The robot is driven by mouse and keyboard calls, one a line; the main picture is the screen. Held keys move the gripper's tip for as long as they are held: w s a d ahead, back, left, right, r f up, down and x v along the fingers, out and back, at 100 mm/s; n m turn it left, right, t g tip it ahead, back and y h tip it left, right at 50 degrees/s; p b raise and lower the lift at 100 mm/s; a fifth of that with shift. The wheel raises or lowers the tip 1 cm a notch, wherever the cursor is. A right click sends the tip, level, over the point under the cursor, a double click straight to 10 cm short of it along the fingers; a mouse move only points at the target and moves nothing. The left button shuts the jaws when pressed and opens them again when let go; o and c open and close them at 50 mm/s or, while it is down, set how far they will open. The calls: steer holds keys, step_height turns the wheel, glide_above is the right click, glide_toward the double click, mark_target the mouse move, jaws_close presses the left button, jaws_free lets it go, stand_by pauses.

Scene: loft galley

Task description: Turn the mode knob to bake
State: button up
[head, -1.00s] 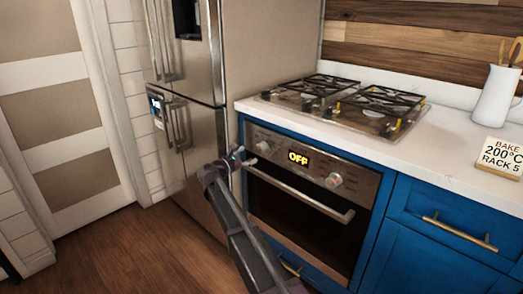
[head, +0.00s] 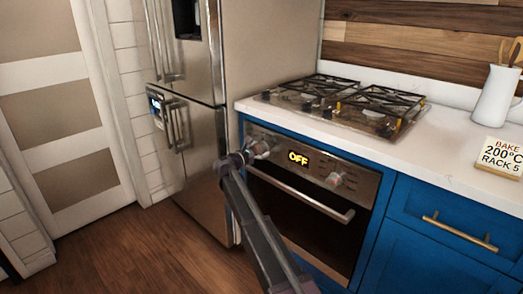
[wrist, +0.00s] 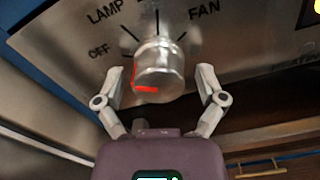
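The oven's left knob (head: 262,147) is a round metal knob on the control panel. In the wrist view the knob (wrist: 160,65) has a red mark at its lower left, and the labels OFF, LAMP and FAN show around it; other labels are hidden or out of view. My gripper (head: 248,156) is at this knob. In the wrist view my gripper (wrist: 160,78) is open, with one finger on each side of the knob and a visible gap at both. The oven display (head: 298,158) reads OFF.
A second knob (head: 334,180) sits right of the display, above the oven door handle (head: 310,200). The fridge (head: 205,150) stands close on the left. A gas hob (head: 345,103) is above. A card (head: 501,157) on the counter reads BAKE 200°C RACK 5.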

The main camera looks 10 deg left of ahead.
steer(key=c, duration=0.9)
steer(key=shift+d, duration=0.35)
steer(key=shift+a, duration=0.25)
